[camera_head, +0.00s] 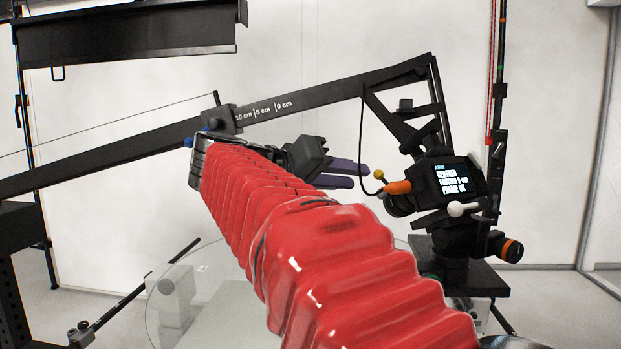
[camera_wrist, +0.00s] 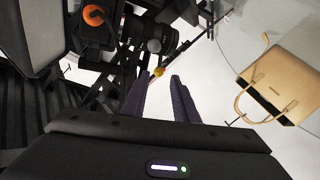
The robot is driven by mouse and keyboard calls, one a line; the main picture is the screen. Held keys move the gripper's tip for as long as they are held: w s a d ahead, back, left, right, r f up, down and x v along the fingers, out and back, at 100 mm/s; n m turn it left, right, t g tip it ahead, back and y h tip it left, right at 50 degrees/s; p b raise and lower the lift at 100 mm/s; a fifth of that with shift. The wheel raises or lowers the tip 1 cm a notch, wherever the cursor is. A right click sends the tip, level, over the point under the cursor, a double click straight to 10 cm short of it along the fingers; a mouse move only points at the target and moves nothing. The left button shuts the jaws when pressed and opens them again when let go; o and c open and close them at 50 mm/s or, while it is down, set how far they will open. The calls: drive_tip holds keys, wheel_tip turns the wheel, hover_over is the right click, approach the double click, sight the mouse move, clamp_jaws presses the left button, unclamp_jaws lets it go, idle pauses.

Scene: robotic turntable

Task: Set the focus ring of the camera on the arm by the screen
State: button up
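The camera (camera_head: 430,192) hangs at the right end of the black arm (camera_head: 330,93), with its lit screen (camera_head: 456,183) reading "ARM, CENTRED, FARTHER 5 cm, FRAME OK". A yellow ball (camera_head: 378,174) and an orange handle (camera_head: 397,188) stick out on its left. My gripper (camera_head: 361,176) is left of them, its purple fingers apart and empty. In the wrist view the fingertips (camera_wrist: 160,78) lie just below the yellow ball (camera_wrist: 158,71), which appears in line with the gap. The dark ringed lens (camera_wrist: 160,38) is beyond it. I cannot tell whether the fingers touch the ball.
A scale reading 10, 5 and 0 cm (camera_head: 262,108) is on the black arm. A white-tipped knob (camera_head: 457,209) and an orange-ended knob (camera_head: 511,250) sit by the camera. A cable hangs above the orange handle. A tan handbag (camera_wrist: 280,85) stands at right in the wrist view.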

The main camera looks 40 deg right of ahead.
drive_tip(key=shift+v, duration=1.8)
drive_tip(key=shift+f, duration=0.35)
drive_tip(key=c, duration=0.3)
drive_tip(key=a+f+n+t+y, duration=0.1)
drive_tip(key=f, duration=0.2)
drive_tip(key=a+f+n+t+y, duration=0.1)
drive_tip(key=a+f, duration=0.1)
drive_tip(key=f, duration=0.1)
drive_tip(key=a+f+n+t+y, duration=0.1)
drive_tip(key=f+n, duration=0.1)
drive_tip(key=f, duration=0.1)
drive_tip(key=shift+s+a+f, duration=0.2)
drive_tip(key=shift+s+f, duration=0.05)
drive_tip(key=shift+f, duration=0.1)
clamp_jaws()
drive_tip(key=s+a+f+n+t+y, duration=0.1)
drive_tip(key=a+f+y, duration=0.3)
drive_tip(key=a+f, duration=0.4)
drive_tip(key=s+a+f+n+t+y, duration=0.1)
drive_tip(key=s+a+f+n+y, duration=0.2)
drive_tip(key=a+f, duration=0.6)
drive_tip(key=s+a+f+n+t+y, duration=0.2)
drive_tip(key=s+a+f+y, duration=0.2)
drive_tip(key=a+f, duration=0.4)
drive_tip(key=shift+a+f+n+y, duration=0.4)
drive_tip(key=shift+f+y, duration=0.5)
drive_tip(key=shift+f, duration=0.15)
